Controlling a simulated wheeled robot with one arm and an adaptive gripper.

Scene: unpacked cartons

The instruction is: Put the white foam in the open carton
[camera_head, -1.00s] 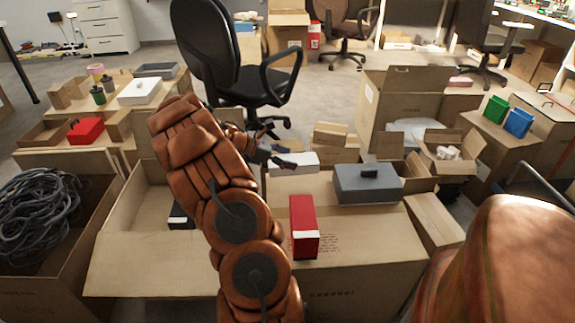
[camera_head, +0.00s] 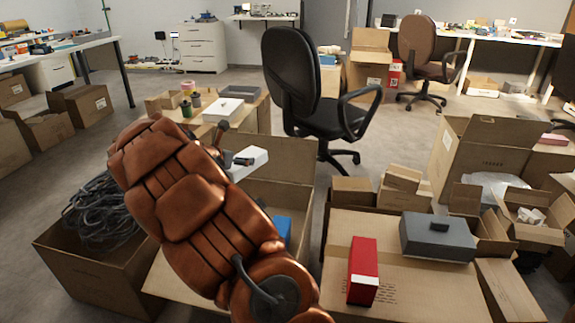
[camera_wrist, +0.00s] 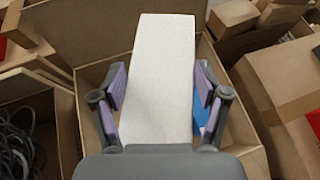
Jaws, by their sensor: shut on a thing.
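The white foam (camera_wrist: 158,60) is a long pale block held between the fingers of my gripper (camera_wrist: 160,92). In the head view, the foam (camera_head: 248,163) is up in the air at my gripper (camera_head: 236,157), partly hidden by my arm. The open carton (camera_head: 292,196) stands below and behind my arm, its front and left parts largely covered by the arm. In the wrist view, the carton walls (camera_wrist: 238,128) show on both sides of the foam, so the foam appears above the opening. A blue thing (camera_head: 282,230) lies inside the carton.
To the right, a closed carton (camera_head: 400,285) carries a red box (camera_head: 363,268) and a grey box (camera_head: 437,236). A carton of coiled cables (camera_head: 105,215) stands at left. A black office chair (camera_head: 320,90) is behind.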

